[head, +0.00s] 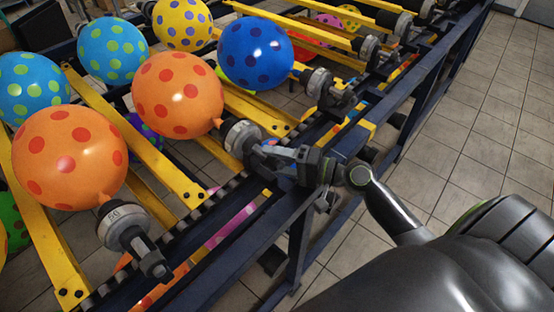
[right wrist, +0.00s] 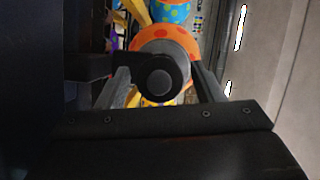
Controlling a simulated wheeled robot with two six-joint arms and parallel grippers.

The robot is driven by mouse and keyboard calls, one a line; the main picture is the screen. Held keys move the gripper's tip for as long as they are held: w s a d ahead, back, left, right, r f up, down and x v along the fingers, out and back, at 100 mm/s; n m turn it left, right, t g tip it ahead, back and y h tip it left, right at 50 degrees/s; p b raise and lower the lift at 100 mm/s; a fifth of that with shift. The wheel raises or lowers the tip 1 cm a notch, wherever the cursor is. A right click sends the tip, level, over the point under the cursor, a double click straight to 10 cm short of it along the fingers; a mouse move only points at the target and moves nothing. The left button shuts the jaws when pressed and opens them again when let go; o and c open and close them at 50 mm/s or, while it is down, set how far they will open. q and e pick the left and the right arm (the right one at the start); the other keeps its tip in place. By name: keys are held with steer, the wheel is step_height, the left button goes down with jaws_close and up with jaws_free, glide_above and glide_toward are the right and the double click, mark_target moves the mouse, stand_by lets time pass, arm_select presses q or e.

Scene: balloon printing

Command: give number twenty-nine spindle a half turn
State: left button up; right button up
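Several spindles with round grey heads stand along the rack's edge. My right gripper (head: 275,158) is at the outer end of the spindle (head: 241,136) that carries an orange balloon with red dots (head: 178,94). In the right wrist view, this spindle's dark round end (right wrist: 161,83) lies between the two fingers, with a gap showing on each side, so the gripper looks open around it. I cannot read this spindle's number. A nearer spindle (head: 124,222) has a marked head, too small to read surely, and carries another orange balloon (head: 70,158). My left gripper is not in view.
A blue balloon (head: 255,54) and its spindle (head: 322,84) are farther along the row. Yellow bars (head: 140,137) separate the places. The dark blue rack rail (head: 300,240) runs beside my right arm. Tiled floor (head: 480,130) is clear at the right.

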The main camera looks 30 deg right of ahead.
stand_by(0.3)
steer(key=b+v, duration=0.3)
steer(key=v, duration=0.6)
steer(key=shift+f+b, duration=0.2)
steer(key=shift+b, duration=0.2)
steer(key=shift+s+d+r, duration=0.1)
steer(key=shift+s+r, duration=0.05)
steer(key=shift+s, duration=0.05)
steer(key=p+v, duration=0.6)
steer(key=v, duration=0.2)
steer(key=shift+w+d, duration=0.1)
